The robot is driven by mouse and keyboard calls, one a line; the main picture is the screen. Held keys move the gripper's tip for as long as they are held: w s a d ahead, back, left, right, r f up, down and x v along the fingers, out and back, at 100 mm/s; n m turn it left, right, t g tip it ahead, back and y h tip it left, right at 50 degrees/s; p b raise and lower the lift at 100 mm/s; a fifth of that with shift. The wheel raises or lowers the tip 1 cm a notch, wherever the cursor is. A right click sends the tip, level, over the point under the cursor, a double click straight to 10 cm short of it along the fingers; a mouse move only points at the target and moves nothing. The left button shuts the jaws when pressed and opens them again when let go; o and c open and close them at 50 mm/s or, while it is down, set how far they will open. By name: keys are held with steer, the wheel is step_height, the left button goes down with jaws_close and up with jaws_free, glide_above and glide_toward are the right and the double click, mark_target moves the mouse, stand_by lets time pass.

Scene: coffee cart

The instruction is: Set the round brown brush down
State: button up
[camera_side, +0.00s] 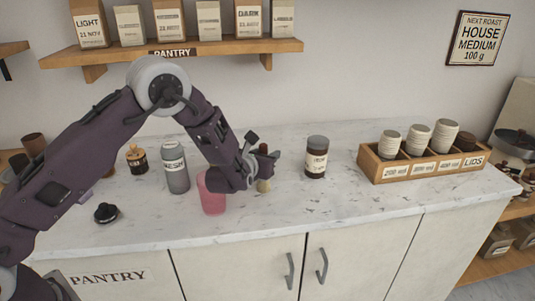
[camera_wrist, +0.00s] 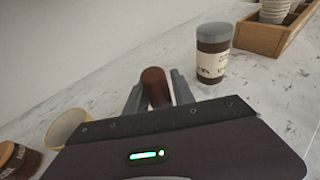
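The round brush has a brown handle (camera_side: 263,149) and pale bristles (camera_side: 264,186) pointing down. It stands upright between the fingers of my gripper (camera_side: 257,160), just above or on the marble counter; I cannot tell whether the bristles touch. In the wrist view the brown handle top (camera_wrist: 156,86) shows between the two grey fingers of my gripper (camera_wrist: 158,96), which look closed against its sides. The bristles are hidden in that view.
A pink cup (camera_side: 211,198) stands close to the left, partly behind my wrist. A wooden cup tray (camera_side: 376,172) is farther right. The counter in front is clear.

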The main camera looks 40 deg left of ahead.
steer(key=shift+o, duration=0.8)
